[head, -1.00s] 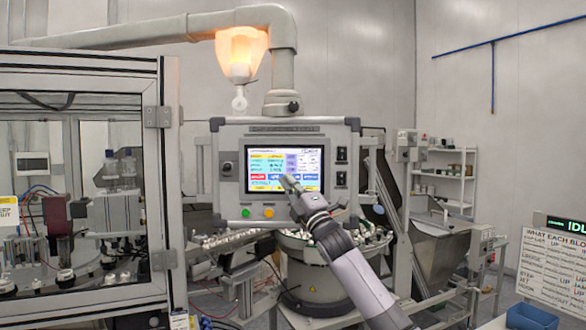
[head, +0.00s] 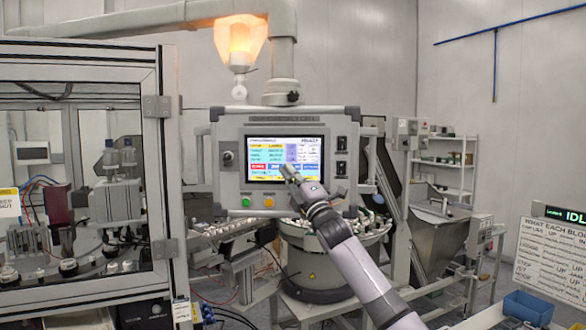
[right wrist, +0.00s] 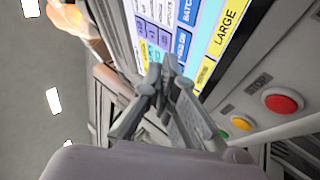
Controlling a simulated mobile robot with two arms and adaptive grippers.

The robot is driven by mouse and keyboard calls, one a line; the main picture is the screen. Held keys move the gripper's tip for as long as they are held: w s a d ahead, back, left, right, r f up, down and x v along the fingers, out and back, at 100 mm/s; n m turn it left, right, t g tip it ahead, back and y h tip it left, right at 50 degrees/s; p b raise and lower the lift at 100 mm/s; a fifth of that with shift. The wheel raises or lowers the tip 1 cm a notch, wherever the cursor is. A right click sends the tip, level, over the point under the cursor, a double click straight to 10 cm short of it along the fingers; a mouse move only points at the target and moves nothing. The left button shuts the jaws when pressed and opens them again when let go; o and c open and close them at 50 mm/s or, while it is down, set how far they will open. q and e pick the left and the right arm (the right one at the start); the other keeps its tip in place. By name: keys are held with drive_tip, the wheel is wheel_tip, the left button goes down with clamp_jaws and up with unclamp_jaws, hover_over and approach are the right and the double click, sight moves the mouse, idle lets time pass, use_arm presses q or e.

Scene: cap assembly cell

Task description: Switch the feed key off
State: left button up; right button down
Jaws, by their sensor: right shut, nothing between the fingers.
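The touch screen (head: 265,152) is lit on the grey operator panel (head: 226,122), with rows of coloured keys along its lower part. I cannot read which key is the feed key. My right gripper (head: 288,170) is shut and empty, its tips in front of the lower middle of the screen. In the right wrist view the shut fingertips (right wrist: 165,66) point at the screen (right wrist: 207,27), near blue and yellow keys. I cannot tell whether they touch it. My left gripper is not in view.
Below the screen are green (head: 246,202) and yellow (head: 269,202) push buttons; the right wrist view also shows a red one (right wrist: 284,103). A knob (head: 228,157) and rocker switches (head: 342,154) flank the screen. A glazed machine frame (head: 153,200) stands left.

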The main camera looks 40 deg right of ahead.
idle(0.7)
drive_tip(key=shift+w+d+p, duration=0.3)
drive_tip(key=shift+p, duration=0.15)
drive_tip(key=shift+w+d, duration=0.15)
idle(0.4)
drive_tip(key=shift+s+a+b, duration=0.4)
drive_tip(key=shift+s+a, duration=0.05)
drive_tip(key=shift+s, duration=0.05)
